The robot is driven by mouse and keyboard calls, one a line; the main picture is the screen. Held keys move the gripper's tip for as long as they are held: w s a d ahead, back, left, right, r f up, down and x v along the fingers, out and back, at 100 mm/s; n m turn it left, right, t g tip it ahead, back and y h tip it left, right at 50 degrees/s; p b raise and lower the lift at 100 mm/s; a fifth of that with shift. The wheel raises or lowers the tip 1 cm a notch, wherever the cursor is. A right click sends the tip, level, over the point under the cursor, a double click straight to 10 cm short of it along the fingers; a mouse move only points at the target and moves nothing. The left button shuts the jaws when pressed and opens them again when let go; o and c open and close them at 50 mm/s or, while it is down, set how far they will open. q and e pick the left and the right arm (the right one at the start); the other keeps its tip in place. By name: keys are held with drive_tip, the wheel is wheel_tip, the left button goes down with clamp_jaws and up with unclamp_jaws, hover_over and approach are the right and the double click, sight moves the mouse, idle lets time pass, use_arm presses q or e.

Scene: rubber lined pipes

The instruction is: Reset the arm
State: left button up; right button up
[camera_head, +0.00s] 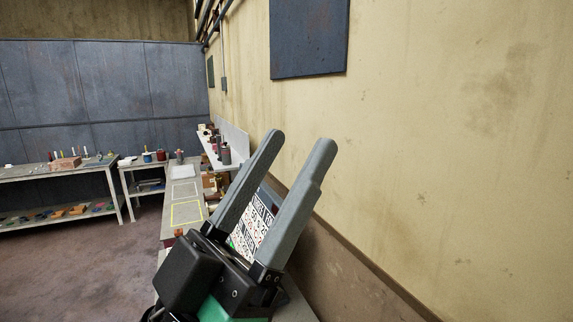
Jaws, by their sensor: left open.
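My left gripper (300,145) is in the middle of the head view, pointing up and to the right. Its two grey fingers stand apart and nothing is held between them. Through the gap shows a panel with black and white printing (256,222), partly hidden by the fingers. The gripper is in front of the yellow wall and above the end of a long bench. My right gripper is not in the picture.
A long bench (183,192) with yellow outlines runs along the wall, with a shelf (213,152) of bottles above it. A table (92,171) with tools and a smaller table stand at the back left. The brown floor (80,265) at left is clear. A dark panel (308,38) hangs on the wall.

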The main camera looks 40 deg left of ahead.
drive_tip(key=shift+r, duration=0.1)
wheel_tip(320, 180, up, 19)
drive_tip(key=p, duration=1.9)
